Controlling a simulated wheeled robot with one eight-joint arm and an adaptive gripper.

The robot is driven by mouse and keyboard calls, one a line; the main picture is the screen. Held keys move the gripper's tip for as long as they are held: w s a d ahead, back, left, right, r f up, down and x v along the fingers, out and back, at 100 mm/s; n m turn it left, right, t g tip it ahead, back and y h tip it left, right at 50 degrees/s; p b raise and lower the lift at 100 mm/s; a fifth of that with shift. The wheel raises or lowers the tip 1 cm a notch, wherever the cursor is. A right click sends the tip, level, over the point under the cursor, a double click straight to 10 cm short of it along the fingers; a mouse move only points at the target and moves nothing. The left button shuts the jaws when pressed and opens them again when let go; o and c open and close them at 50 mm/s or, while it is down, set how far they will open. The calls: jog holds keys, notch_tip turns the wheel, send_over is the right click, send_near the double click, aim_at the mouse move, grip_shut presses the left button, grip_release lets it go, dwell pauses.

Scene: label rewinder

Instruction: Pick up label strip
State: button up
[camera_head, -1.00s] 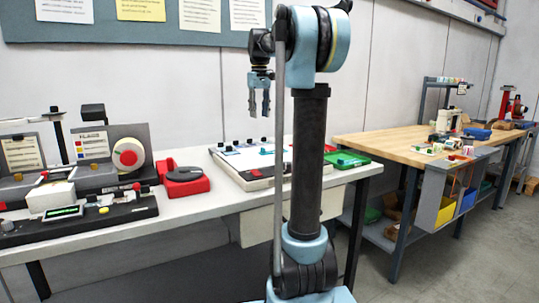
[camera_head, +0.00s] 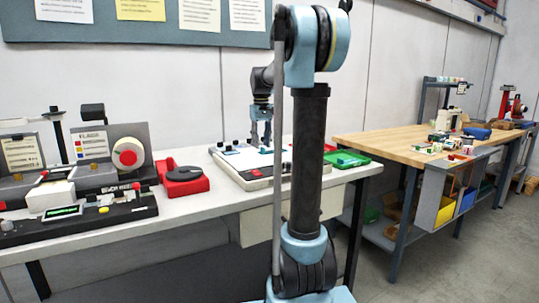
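No label strip can be made out for certain at this size. A white flat-topped unit (camera_head: 252,171) on the light bench carries several small dark and coloured pieces along its back edge. A small teal piece (camera_head: 265,151) lies on its top, just under my gripper. My gripper (camera_head: 261,146) points down low over this unit, with its two fingers apart and nothing visible between them. Whether the fingertips touch the teal piece or the surface cannot be told. My own arm column hides the right part of the unit.
A red block with a dark disc (camera_head: 184,179) stands left of the white unit. The dark rewinder machine (camera_head: 82,212) with a white roll (camera_head: 131,157) is at the left. A green tray (camera_head: 346,159) lies at the bench's right end. A wooden-topped bench (camera_head: 378,144) stands further right.

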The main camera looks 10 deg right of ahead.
jog(key=shift+f, duration=1)
grip_shut()
jog(key=shift+r, duration=0.1)
